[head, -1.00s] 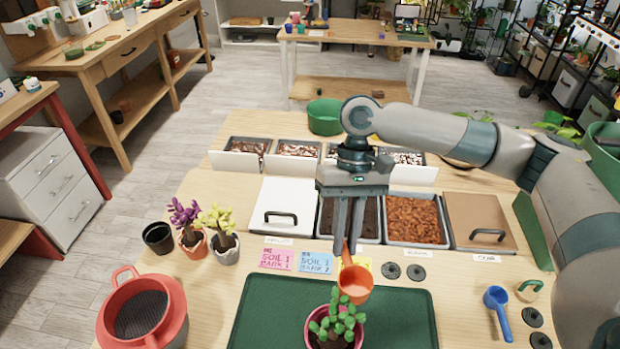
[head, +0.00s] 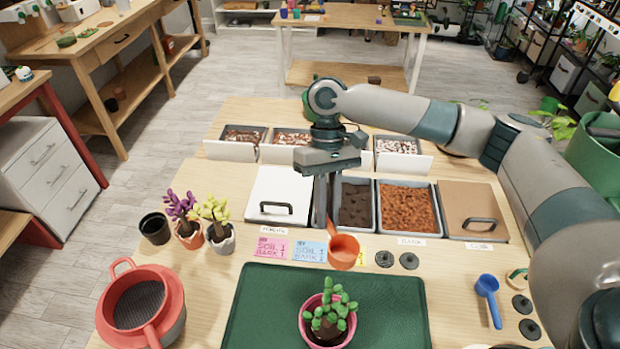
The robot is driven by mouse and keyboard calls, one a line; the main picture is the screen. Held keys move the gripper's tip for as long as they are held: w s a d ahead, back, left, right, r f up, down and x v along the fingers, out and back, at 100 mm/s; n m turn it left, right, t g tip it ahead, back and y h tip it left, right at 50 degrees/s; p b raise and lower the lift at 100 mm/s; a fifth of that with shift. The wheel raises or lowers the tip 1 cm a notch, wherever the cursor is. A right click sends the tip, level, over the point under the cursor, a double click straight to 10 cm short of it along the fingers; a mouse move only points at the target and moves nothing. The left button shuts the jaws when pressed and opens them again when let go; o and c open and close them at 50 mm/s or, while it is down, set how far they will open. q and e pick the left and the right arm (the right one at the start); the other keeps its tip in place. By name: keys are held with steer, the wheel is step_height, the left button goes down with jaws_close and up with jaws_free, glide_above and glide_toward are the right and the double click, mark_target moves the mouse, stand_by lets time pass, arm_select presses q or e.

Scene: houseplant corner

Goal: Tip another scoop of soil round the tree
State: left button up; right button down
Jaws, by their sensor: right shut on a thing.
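The tree (head: 331,310) is a small green plant in a pink pot (head: 312,331), standing on the dark green mat (head: 256,312). My right gripper (head: 324,222) points down above the bins and is shut on an orange scoop (head: 343,251). The scoop hangs behind the pot, apart from it; whether it holds soil cannot be told. The bin of dark soil (head: 357,204) is open just behind the scoop, partly hidden by my gripper. My left gripper is not in view.
A bin of brown bark (head: 408,208) is open to the right. A white lid (head: 281,195) and a brown lid (head: 472,211) cover neighbouring bins. A red sieve pot (head: 141,305) stands left of the mat, and a blue scoop (head: 488,297) lies right.

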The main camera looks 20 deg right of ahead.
steer(key=w+d+f+n+t+h+p, duration=0.1)
steer(key=w+f+n+h+p, duration=0.1)
steer(key=w+n+p, duration=0.3)
steer(key=w+f+n+t+h+p, duration=0.2)
steer(key=w+f+n+p, duration=0.3)
steer(key=w+n, duration=0.6)
steer(key=shift+d+f+n, duration=0.3)
steer(key=shift+d+n, duration=0.1)
steer(key=shift+n, duration=0.1)
steer(key=shift+w+d, duration=0.1)
